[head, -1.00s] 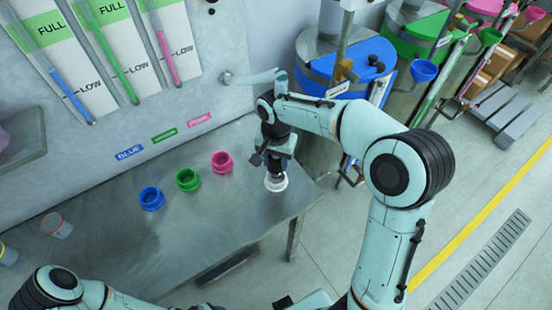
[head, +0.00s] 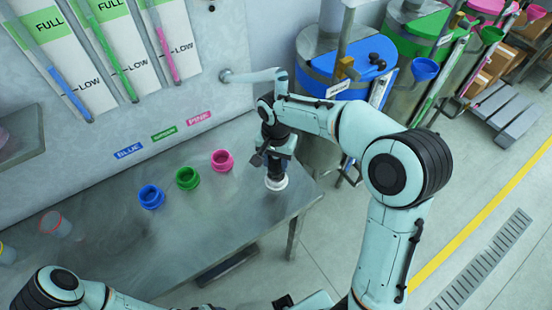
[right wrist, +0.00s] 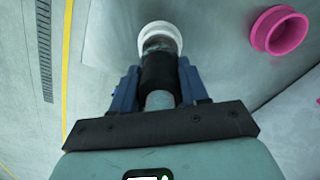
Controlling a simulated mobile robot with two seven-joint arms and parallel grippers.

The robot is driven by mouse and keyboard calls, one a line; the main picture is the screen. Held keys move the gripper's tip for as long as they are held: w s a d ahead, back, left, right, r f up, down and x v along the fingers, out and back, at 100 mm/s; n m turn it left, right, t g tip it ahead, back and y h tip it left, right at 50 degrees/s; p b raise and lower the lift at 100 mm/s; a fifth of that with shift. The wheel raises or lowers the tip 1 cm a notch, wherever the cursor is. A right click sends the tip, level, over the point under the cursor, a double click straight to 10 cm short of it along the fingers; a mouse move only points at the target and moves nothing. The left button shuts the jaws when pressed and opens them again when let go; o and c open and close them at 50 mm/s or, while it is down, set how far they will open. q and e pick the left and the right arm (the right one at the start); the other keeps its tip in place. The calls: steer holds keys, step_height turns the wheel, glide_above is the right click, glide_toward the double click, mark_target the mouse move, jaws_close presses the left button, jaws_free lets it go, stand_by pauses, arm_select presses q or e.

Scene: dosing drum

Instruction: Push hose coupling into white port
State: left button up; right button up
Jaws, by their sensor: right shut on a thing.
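The white port (head: 276,184) is a white ring near the right end of the steel table. My right gripper (head: 272,160) is above it, shut on the black hose coupling (head: 275,171), which points down at the ring. In the right wrist view the coupling (right wrist: 158,72) sits between the blue fingers of my gripper (right wrist: 158,88). Its grey tip reaches the opening of the white port (right wrist: 160,35); how deep it sits I cannot tell. Only links of my left arm show at lower left; its gripper is out of view.
Pink (head: 222,160), green (head: 188,179) and blue (head: 151,197) ports stand in a row left of the white one. A clear cup (head: 56,223) stands at the left. A pipe handle (head: 250,76) juts from the wall, and a blue-lidded drum (head: 345,72) stands behind my right arm.

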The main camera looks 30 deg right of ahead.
arm_select(q)
steer(key=shift+s+f, duration=0.15)
steer(key=shift+f, duration=0.1)
arm_select(e)
steer(key=shift+f, duration=0.3)
arm_select(q)
steer(key=shift+s+f+b, duration=0.45)
steer(key=shift+f+b, duration=0.2)
arm_select(e)
steer(key=shift+f, duration=1)
steer(key=o, duration=1.4)
steer(key=shift+r+p, duration=0.75)
steer(key=shift+r, duration=0.55)
steer(key=shift+r+p, duration=1.15)
steer(key=shift+r, duration=1.1)
arm_select(q)
steer(key=w+r, duration=0.3)
steer(key=r, duration=0.1)
steer(key=shift+w+r, duration=0.4)
